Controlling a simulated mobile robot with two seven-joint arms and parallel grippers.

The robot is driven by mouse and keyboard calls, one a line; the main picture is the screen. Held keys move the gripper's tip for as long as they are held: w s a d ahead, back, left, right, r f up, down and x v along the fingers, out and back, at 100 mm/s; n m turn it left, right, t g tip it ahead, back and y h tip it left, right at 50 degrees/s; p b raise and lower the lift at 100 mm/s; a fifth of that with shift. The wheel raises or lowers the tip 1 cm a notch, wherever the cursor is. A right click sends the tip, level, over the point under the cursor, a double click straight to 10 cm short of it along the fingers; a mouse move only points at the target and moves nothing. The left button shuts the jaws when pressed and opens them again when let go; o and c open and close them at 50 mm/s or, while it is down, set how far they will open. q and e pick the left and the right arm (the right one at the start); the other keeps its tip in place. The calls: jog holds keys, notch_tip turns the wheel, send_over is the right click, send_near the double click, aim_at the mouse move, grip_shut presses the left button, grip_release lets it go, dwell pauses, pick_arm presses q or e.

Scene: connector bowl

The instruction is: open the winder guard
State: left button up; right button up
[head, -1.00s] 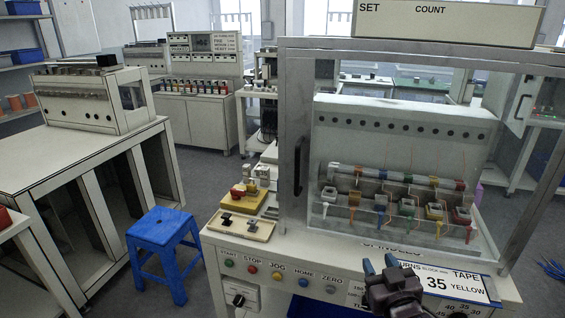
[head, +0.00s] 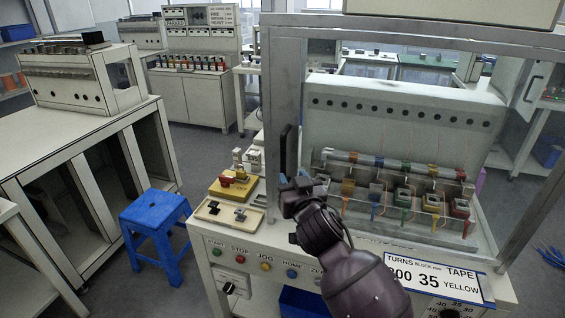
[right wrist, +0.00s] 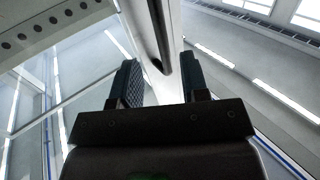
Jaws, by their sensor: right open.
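The winder guard is a clear panel in a grey frame (head: 270,75) across the front of the winder, and it looks closed. Its dark upright handle (head: 289,145) is on the left post. My right gripper (head: 295,180) is open at the handle's lower end in the head view. In the right wrist view the handle (right wrist: 158,40) runs between the two open fingers (right wrist: 160,85), with the pale post behind it. I cannot see either finger touching it. My left gripper is out of view.
Behind the guard stands a row of coloured spindles (head: 405,205). Below is the button panel (head: 265,262) with a turns label (head: 430,278). A small tray (head: 230,213) lies left of the guard. A blue stool (head: 157,225) stands on the floor at left.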

aim_at(284, 164)
jog(key=x, duration=0.8)
jog(key=shift+w, duration=0.1)
grip_shut()
